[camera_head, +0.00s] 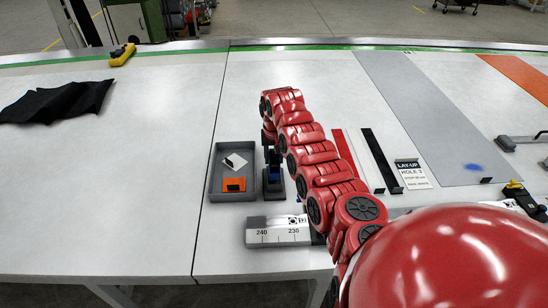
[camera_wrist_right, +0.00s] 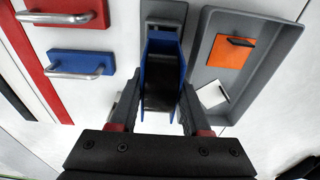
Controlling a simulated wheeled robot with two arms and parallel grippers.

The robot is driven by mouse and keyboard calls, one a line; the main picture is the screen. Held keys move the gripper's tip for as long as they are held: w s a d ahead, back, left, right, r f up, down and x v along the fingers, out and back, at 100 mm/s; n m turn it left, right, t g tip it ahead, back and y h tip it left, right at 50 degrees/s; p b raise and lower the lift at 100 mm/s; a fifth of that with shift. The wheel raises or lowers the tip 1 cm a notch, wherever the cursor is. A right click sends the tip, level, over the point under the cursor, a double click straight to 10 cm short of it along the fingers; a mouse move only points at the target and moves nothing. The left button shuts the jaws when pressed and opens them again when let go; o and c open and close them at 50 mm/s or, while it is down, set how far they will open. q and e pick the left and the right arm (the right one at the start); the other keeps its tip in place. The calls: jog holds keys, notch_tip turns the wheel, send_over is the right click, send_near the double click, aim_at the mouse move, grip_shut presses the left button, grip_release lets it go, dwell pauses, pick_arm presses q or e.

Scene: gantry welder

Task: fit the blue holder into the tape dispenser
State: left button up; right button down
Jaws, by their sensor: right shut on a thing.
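The blue holder (camera_wrist_right: 162,72) is a U-shaped blue piece with two side walls and a dark inside. My right gripper (camera_wrist_right: 158,108) is shut on its near end in the right wrist view. The holder's far end meets the grey tape dispenser (camera_wrist_right: 163,12); I cannot tell how deep it sits in it. In the head view my right gripper (camera_head: 271,153) points down over the dark dispenser (camera_head: 274,192), and a bit of blue shows between them. My red right arm hides part of the area. My left gripper is not in view.
A grey tray (camera_head: 213,178) with an orange piece (camera_head: 234,184) and a white piece (camera_head: 235,161) stands close left of the dispenser. Red and blue handled plates (camera_wrist_right: 80,64) lie on its other side. A ruler block (camera_head: 270,236) lies in front. The table's left part is largely clear.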

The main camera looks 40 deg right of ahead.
jog(key=shift+f+b, duration=1.25)
jog(key=shift+f, duration=0.95)
jog(key=shift+c, duration=1.4)
grip_release()
jog(key=shift+r+b, duration=0.3)
jog(key=shift+r, duration=0.2)
jog(key=r+b, duration=0.1)
jog(key=r, duration=0.1)
jog(key=r+b, duration=0.1)
jog(key=r, duration=0.2)
jog(key=r+b, duration=0.1)
jog(key=r, duration=0.1)
jog(key=shift+s+a+r, duration=0.3)
jog(key=shift+s, duration=0.1)
notch_tip(320, 180, up, 9)
jog(key=s+b, duration=0.1)
jog(key=shift+a+f, duration=0.2)
jog(key=shift+a, duration=0.05)
